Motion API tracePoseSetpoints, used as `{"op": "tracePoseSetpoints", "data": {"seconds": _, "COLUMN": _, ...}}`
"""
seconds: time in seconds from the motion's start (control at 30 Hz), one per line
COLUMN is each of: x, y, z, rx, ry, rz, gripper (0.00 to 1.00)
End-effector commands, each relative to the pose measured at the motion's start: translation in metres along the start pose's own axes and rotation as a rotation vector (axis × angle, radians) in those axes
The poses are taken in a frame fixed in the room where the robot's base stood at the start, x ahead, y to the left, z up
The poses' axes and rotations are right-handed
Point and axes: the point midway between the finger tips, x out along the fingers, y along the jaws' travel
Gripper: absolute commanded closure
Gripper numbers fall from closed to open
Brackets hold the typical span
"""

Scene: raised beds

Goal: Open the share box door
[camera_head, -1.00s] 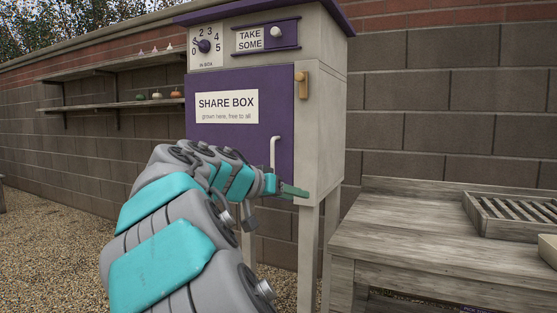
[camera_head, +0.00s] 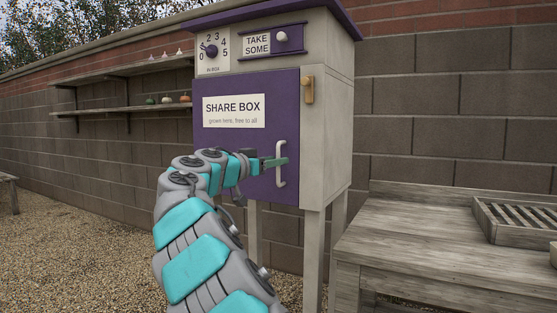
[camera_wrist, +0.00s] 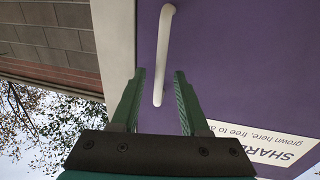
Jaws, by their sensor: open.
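The share box (camera_head: 328,130) is a pale cabinet on legs with a purple door (camera_head: 235,90), which looks shut. A white vertical bar handle (camera_head: 280,178) is on the right part of the door. My gripper (camera_head: 284,161) is at the handle in the head view, reaching from the left. In the wrist view my gripper (camera_wrist: 158,80) is open, its two green fingers on either side of the lower end of the handle (camera_wrist: 166,35). I see gaps between the fingers and the bar. A wooden latch (camera_head: 308,89) sits at the door's upper right edge, upright.
A grey wooden bench (camera_head: 415,240) with a slatted tray (camera_head: 515,218) stands at the right. Wall shelves (camera_head: 130,108) with small gourds are at the left. Gravel ground (camera_head: 75,240) is open at the left.

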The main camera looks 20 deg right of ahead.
Motion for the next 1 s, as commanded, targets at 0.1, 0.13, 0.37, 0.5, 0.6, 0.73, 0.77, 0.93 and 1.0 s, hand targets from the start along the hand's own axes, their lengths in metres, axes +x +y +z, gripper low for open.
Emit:
{"op": "tracePoseSetpoints", "data": {"seconds": 0.1, "x": 0.015, "y": 0.0, "z": 0.001, "rx": -0.001, "ry": -0.003, "rz": 0.001, "gripper": 0.55}}
{"op": "tracePoseSetpoints", "data": {"seconds": 0.13, "x": 0.017, "y": 0.0, "z": 0.001, "rx": -0.001, "ry": -0.002, "rz": 0.001, "gripper": 0.55}}
{"op": "tracePoseSetpoints", "data": {"seconds": 0.37, "x": 0.02, "y": 0.0, "z": 0.001, "rx": -0.002, "ry": -0.001, "rz": 0.001, "gripper": 0.55}}
{"op": "tracePoseSetpoints", "data": {"seconds": 0.5, "x": 0.02, "y": 0.0, "z": 0.001, "rx": -0.002, "ry": -0.001, "rz": 0.001, "gripper": 0.65}}
{"op": "tracePoseSetpoints", "data": {"seconds": 0.6, "x": 0.019, "y": 0.0, "z": 0.001, "rx": -0.002, "ry": -0.001, "rz": 0.001, "gripper": 0.77}}
{"op": "tracePoseSetpoints", "data": {"seconds": 0.73, "x": 0.02, "y": 0.0, "z": 0.001, "rx": -0.002, "ry": -0.001, "rz": 0.001, "gripper": 0.91}}
{"op": "tracePoseSetpoints", "data": {"seconds": 0.77, "x": 0.019, "y": 0.0, "z": 0.001, "rx": -0.002, "ry": -0.001, "rz": 0.001, "gripper": 0.95}}
{"op": "tracePoseSetpoints", "data": {"seconds": 0.93, "x": 0.019, "y": 0.0, "z": 0.001, "rx": -0.002, "ry": -0.001, "rz": 0.001, "gripper": 1.0}}
{"op": "tracePoseSetpoints", "data": {"seconds": 1.0, "x": 0.019, "y": 0.0, "z": 0.001, "rx": -0.002, "ry": -0.001, "rz": 0.001, "gripper": 1.0}}
